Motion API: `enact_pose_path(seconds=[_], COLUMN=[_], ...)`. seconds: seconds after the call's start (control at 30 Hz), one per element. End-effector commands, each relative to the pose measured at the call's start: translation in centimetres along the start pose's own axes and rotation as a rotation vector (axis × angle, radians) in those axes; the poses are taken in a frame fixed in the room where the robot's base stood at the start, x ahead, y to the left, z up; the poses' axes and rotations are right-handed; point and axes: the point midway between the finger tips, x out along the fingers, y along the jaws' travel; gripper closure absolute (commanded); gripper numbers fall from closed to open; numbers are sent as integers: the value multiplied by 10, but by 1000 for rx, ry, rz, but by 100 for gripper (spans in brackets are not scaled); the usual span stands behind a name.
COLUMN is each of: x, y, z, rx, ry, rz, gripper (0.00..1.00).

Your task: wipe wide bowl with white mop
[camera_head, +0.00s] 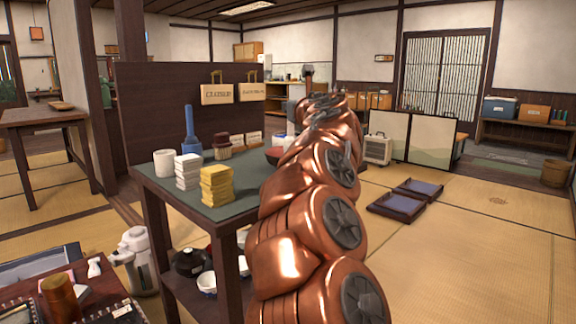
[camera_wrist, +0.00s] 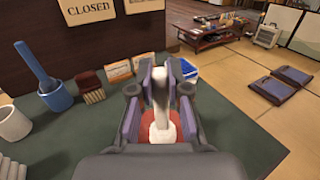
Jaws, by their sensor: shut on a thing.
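My gripper (camera_wrist: 160,82) is shut on the white mop (camera_wrist: 162,128), whose pale handle runs up between the fingers in the wrist view. The mop's lower end is over or in a reddish bowl, apparently the wide bowl (camera_wrist: 147,122). Fingers and mop cover most of the bowl, so I cannot tell whether the mop touches it. In the head view a bit of the red bowl (camera_head: 273,154) shows on the green-topped table (camera_head: 235,206), beside my copper arm. The mop is hidden there behind my arm.
A blue-handled tool stands in a blue cup (camera_head: 192,143) left of the bowl, near a brown brush (camera_head: 222,151). A white cup (camera_head: 164,162), white stack (camera_head: 187,172) and yellow stack (camera_head: 216,186) stand at the table's left. Dark floor trays (camera_head: 397,204) lie at right.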

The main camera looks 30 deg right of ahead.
Motion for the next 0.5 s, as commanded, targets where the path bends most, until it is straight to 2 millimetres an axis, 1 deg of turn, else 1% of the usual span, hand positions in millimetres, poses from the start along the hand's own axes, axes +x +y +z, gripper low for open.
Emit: enact_pose_path(seconds=[0.03,0.2,0.37,0.5], x=[0,1,2,3], y=[-4,-1,-3,0], z=[-4,-1,-1,1], rx=[4,2,3,0], ry=[-3,-2,0,-1], rz=[33,171,275,360], gripper=[100,100,100,100])
